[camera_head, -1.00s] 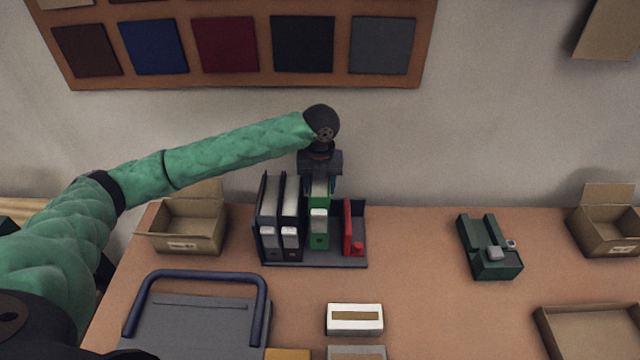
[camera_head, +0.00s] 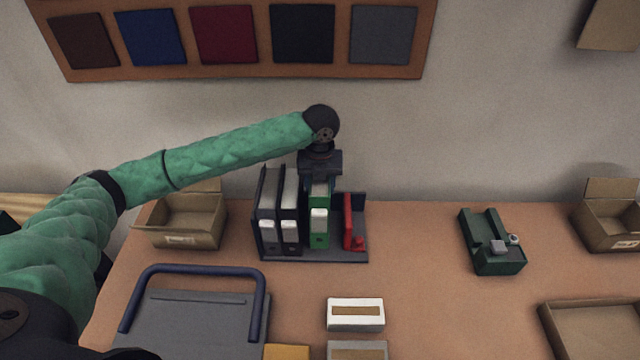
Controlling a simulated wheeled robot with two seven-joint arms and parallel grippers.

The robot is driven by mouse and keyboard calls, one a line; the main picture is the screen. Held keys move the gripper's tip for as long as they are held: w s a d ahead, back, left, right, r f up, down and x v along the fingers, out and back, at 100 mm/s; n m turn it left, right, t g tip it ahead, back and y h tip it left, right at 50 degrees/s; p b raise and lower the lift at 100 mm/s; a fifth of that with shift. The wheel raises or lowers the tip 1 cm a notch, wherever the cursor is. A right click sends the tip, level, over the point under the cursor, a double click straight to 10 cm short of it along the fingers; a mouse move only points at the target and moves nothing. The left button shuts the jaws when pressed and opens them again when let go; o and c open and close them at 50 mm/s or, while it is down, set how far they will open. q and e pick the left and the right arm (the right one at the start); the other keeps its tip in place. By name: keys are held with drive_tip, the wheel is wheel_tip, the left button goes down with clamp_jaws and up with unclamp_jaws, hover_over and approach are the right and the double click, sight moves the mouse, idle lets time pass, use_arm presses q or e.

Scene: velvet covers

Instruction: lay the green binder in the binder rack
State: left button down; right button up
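The green binder (camera_head: 319,229) stands upright in the binder rack (camera_head: 340,255), a dark open stand near the back of the table. It is between two dark binders (camera_head: 279,210) on its left and a red upright piece (camera_head: 348,222) on its right. My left gripper (camera_head: 320,182) points down over the top of the green binder, at its upper rear part. Its fingers are mostly hidden behind the binder and the wrist, so I cannot see whether they press on it. My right gripper is not in view.
Open cardboard boxes stand left (camera_head: 187,220) and right (camera_head: 608,222) of the rack. A dark green device (camera_head: 491,243) sits to the right. A grey case with a blue handle (camera_head: 195,320) and a white box (camera_head: 355,314) lie in front.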

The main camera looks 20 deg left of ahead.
use_arm(q)
wheel_tip(320, 180, down, 4)
drive_tip(key=shift+f+b, duration=0.1)
drive_tip(key=shift+b, duration=0.25)
drive_tip(key=c, duration=0.7)
unclamp_jaws()
drive_tip(key=shift+o, duration=0.5)
drive_tip(key=shift+r+b, duration=1.55)
drive_tip(key=shift+r, duration=2.4)
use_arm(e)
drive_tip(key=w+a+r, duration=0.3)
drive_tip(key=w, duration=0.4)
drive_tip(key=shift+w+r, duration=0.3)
